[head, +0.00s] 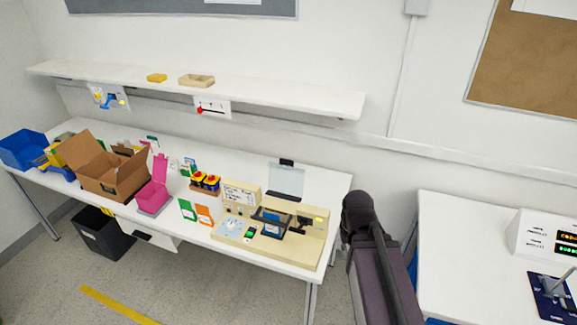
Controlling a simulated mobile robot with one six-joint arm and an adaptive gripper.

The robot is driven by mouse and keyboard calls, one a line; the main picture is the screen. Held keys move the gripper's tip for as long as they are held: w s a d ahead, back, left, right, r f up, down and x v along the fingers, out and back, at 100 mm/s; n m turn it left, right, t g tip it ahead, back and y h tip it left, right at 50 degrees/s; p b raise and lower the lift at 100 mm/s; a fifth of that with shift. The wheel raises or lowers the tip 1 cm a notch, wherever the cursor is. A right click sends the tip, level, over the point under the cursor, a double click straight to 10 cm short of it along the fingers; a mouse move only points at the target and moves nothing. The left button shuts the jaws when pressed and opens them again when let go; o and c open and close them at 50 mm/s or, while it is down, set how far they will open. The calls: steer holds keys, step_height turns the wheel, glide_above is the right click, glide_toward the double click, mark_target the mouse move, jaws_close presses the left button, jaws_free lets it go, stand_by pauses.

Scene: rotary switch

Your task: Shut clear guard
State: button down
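A beige switch panel (308,247) sits at the right end of the long white table. A clear, pale grey sheet (286,181), which looks like the clear guard, stands raised at the panel's back edge, with a small black piece at its top. A black switch part (300,225) sits on the panel in front of it, too small to make out fully. A black-framed blue unit (271,222) is to its left. My dark arm rises right of the table, apart from the panel. My gripper's fingers do not show.
An open cardboard box (103,170), a pink box (153,192) and a blue bin (24,148) stand further left on the table. A shelf (300,98) runs above. A second white table (455,235) is at the right, with a gap between the tables.

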step_height(320, 180, down, 5)
steer(key=b, duration=0.5)
steer(key=shift+f, duration=0.15)
steer(key=shift+a, duration=0.1)
